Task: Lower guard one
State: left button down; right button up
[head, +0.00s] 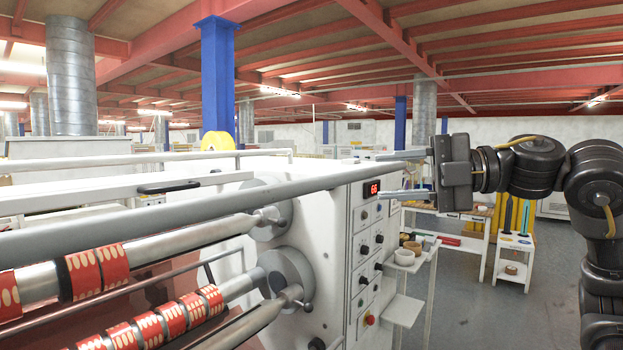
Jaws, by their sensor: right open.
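A long grey guard bar (210,208) runs across the front of the white rewinding machine (325,215), from the left edge up toward the right. It sits raised above the rollers, and its right end shows near my right gripper. My right gripper (400,174) is open, its two fingers pointing left, one above and one below the bar's end in the picture. I cannot tell whether they touch the bar. A flatter pale rail with a black handle (168,186) lies behind the bar. My left gripper is out of view.
Shafts with red patterned rolls (100,272) lie below the bar. A control panel (366,250) with a red display and knobs faces right. A small side shelf (404,257) holds tape rolls. A workbench and a white cart (510,262) stand behind; grey floor between is clear.

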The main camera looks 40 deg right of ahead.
aim_at(346, 179)
jog(key=p+x, duration=0.4)
jog(key=x, duration=0.5)
jog(key=shift+a+r+p, duration=0.1)
jog(key=shift+r+p, duration=0.1)
jog(key=shift+p, duration=0.1)
jog(key=shift+w+a+f, duration=0.1)
jog(key=shift+w+a, duration=0.2)
jog(key=shift+w, duration=0.1)
jog(key=shift+w+a+f, duration=0.1)
jog(key=shift+w, duration=0.05)
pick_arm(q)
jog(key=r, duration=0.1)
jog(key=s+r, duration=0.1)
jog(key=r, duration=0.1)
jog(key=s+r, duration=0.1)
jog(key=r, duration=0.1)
pick_arm(e)
grip_shut()
